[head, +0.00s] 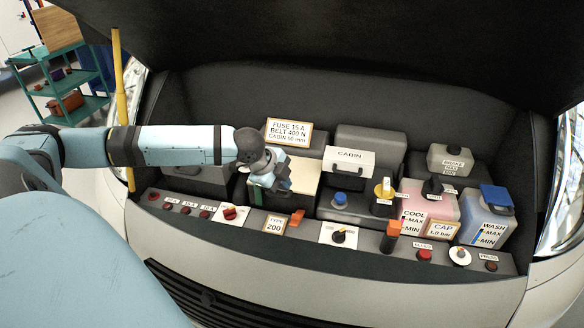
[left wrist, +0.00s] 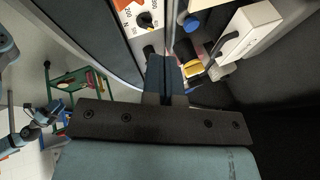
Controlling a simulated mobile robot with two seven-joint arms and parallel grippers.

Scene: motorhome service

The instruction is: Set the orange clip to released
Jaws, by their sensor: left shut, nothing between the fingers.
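An orange clip (head: 296,218) sits on the grey front ledge of the engine bay, just right of the TYPE 200 label. It looks tilted, with its raised end up and to the right. My left gripper (head: 279,187) is above and behind it, near the front of an open-looking box, and apart from the clip. In the left wrist view its fingers (left wrist: 166,78) are shut together with nothing between them. My right gripper is not in view.
A black knob on a white dial plate (head: 338,236) is right of the clip, and a red knob (head: 230,213) is left of it. An orange-topped block (head: 391,232) stands farther right. The raised hood hangs above.

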